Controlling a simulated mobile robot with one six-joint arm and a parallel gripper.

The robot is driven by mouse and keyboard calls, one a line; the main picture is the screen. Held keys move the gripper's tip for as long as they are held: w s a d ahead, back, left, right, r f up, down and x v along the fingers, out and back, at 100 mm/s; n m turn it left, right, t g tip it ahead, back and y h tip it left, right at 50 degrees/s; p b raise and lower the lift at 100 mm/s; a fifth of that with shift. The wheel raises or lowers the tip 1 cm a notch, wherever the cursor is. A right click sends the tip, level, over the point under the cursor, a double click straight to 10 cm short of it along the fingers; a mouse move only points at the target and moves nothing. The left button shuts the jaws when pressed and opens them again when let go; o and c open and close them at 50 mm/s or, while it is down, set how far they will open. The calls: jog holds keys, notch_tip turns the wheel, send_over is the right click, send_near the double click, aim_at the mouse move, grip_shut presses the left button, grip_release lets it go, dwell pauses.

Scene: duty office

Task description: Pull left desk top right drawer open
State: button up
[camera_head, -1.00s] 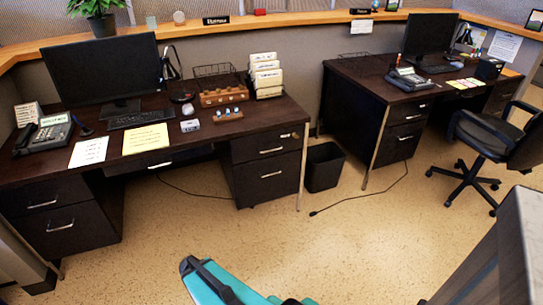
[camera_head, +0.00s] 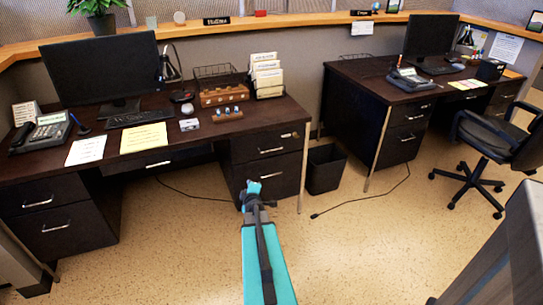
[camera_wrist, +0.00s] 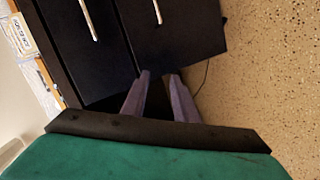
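The left desk's top right drawer (camera_head: 272,142) is dark brown with a silver bar handle and looks closed. The drawer below it (camera_head: 285,175) also looks closed, and my gripper covers part of its front. My gripper (camera_head: 252,186) is low in front of this right drawer stack and points at it. In the wrist view the picture is turned, and two dark drawer fronts with silver handles show, one at left (camera_wrist: 88,60) and one at right (camera_wrist: 185,45). My gripper's two fingers (camera_wrist: 159,74) stand apart there with nothing between them. The handles are beyond the fingertips.
A black waste bin (camera_head: 326,168) stands right of the drawer stack, beside a metal desk leg (camera_head: 304,170). A thin cable (camera_head: 365,200) lies on the floor. An office chair (camera_head: 490,150) stands at right. A grey panel (camera_head: 500,250) is at lower right. Open floor lies in front.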

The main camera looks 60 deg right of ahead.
jog(key=s+d+r+n+t+b, duration=0.1)
jog(key=s+d+r+n, duration=0.2)
jog(key=s+d+r, duration=0.1)
jog(key=s+d+r+n+t+b, duration=0.1)
jog(key=s+d+r+n+t, duration=0.1)
jog(key=s+d+r, duration=0.3)
jog(key=d+n, duration=0.1)
jog(key=d, duration=0.3)
jog(key=shift+s+r+t, duration=0.2)
jog(key=shift+s+t, duration=0.1)
jog(key=shift+s, duration=0.05)
jog(key=shift+d, duration=0.15)
jog(key=x, duration=1.3)
jog(key=shift+w+f, duration=0.25)
jog(key=shift+w, duration=0.05)
grip_shut()
dwell(1.0)
